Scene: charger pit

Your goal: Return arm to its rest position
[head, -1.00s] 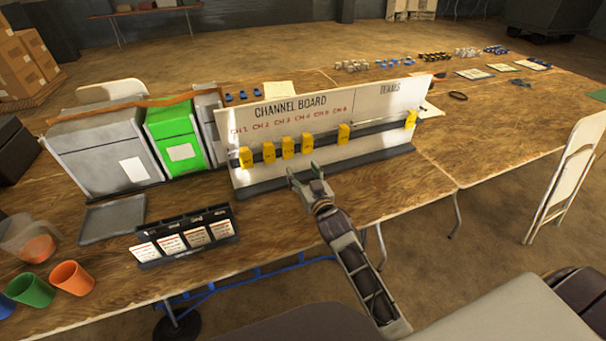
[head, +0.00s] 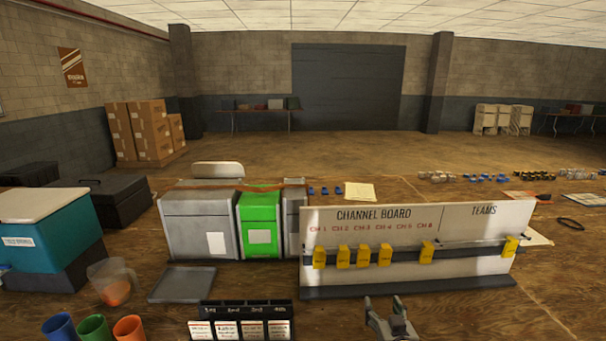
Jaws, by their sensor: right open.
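My right gripper (head: 388,312) shows at the bottom of the head view, just in front of the channel board (head: 330,217). Its two fingers are spread and nothing is between them. The rest of my right arm is below the picture edge. The board is white with yellow tags hanging along its dark rail, several under the channel labels and one (head: 510,246) under TEAMS. My left gripper is not in view.
A card holder (head: 246,309) stands at the front, left of the gripper. Behind it are a grey tray (head: 182,284) and grey and green bins (head: 260,226). Cups (head: 94,328) and a pitcher (head: 113,283) stand at left.

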